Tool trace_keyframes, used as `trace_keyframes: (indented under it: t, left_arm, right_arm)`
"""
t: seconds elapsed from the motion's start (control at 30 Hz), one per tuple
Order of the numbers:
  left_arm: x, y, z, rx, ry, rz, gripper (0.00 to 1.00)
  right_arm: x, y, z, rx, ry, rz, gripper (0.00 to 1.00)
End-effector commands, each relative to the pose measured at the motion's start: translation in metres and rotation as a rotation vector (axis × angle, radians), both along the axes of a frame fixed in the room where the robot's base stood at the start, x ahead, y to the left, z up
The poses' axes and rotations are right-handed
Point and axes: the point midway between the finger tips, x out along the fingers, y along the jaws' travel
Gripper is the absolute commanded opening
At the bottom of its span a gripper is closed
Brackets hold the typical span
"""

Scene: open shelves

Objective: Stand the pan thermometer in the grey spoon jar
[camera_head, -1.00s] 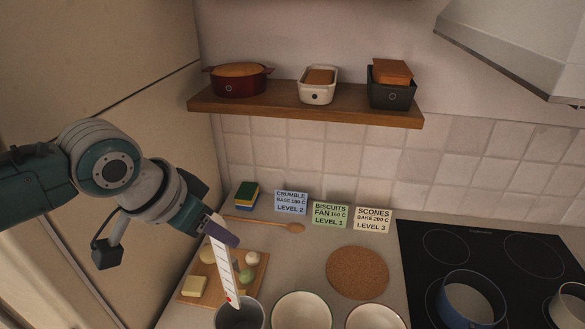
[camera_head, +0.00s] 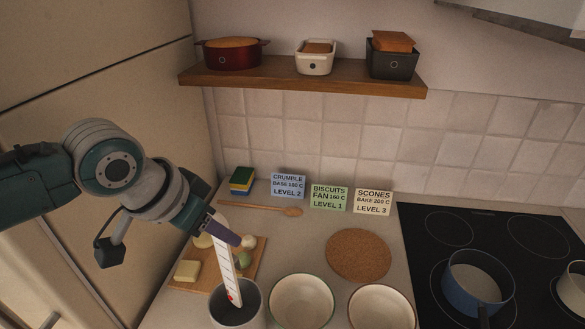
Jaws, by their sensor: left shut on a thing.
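The pan thermometer (camera_head: 229,262) is a flat white strip with scale marks and a red dot near its lower end. My left gripper (camera_head: 222,229) is shut on its upper end and holds it tilted, top to the left. The grey spoon jar (camera_head: 256,318) stands at the bottom of the picture, cut off by the lower edge. My right gripper is not in view.
A wooden board (camera_head: 258,262) with butter and several small items lies behind the thermometer. Two bowls (camera_head: 302,279) (camera_head: 381,290) stand right of the jar. A wooden spoon (camera_head: 262,208), cork mat (camera_head: 358,254), cards and a hob (camera_head: 480,235) with pans are farther away.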

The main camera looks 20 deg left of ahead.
Motion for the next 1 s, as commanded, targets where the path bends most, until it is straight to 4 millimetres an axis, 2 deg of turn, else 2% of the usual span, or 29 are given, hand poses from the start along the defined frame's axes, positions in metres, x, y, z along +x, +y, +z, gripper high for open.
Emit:
trace_keyframes:
  t: [0.03, 0.1, 0.6, 1.0]
  left_arm:
    - [0.000, 0.000, -0.010, 0.000, 0.000, 0.000, 0.00]
    - [0.000, 0.000, -0.018, -0.001, -0.001, 0.000, 0.00]
    - [0.000, -0.001, -0.069, -0.001, -0.001, -0.001, 0.00]
    - [0.001, -0.001, -0.073, -0.001, -0.001, -0.001, 0.00]
  right_arm:
    - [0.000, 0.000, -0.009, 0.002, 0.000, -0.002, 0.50]
    - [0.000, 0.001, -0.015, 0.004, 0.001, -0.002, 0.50]
    - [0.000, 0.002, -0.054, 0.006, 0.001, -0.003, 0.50]
    - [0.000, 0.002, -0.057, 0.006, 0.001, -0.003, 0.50]
